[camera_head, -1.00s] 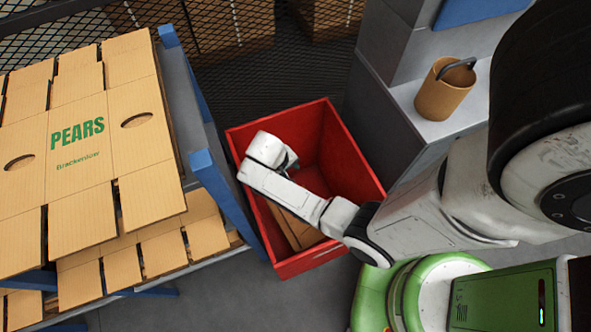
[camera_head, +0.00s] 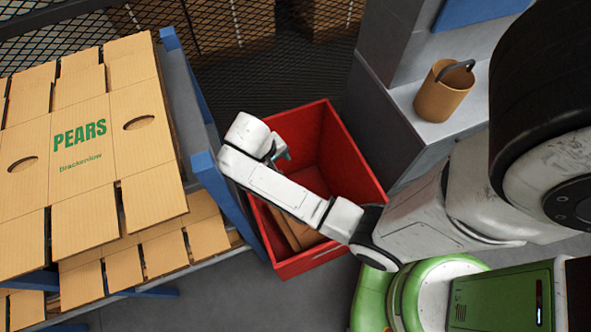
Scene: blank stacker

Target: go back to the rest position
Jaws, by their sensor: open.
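My gripper (camera_head: 281,153) shows only in small part beside my white wrist, above the left part of the red bin (camera_head: 352,146). It points down and right, and its jaws are open. I see nothing held in it, though my wrist and forearm hide much of it. My arm reaches across the bin from the right. A flat brown cardboard piece (camera_head: 292,229) lies in the bin, partly hidden under my forearm.
A blue-framed rack (camera_head: 219,187) with flat cardboard box blanks (camera_head: 84,165) marked PEARS stands close on the left. A brown cup-like holder (camera_head: 438,98) with a dark handle sits on a grey ledge at right. Wire mesh (camera_head: 265,75) closes the back.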

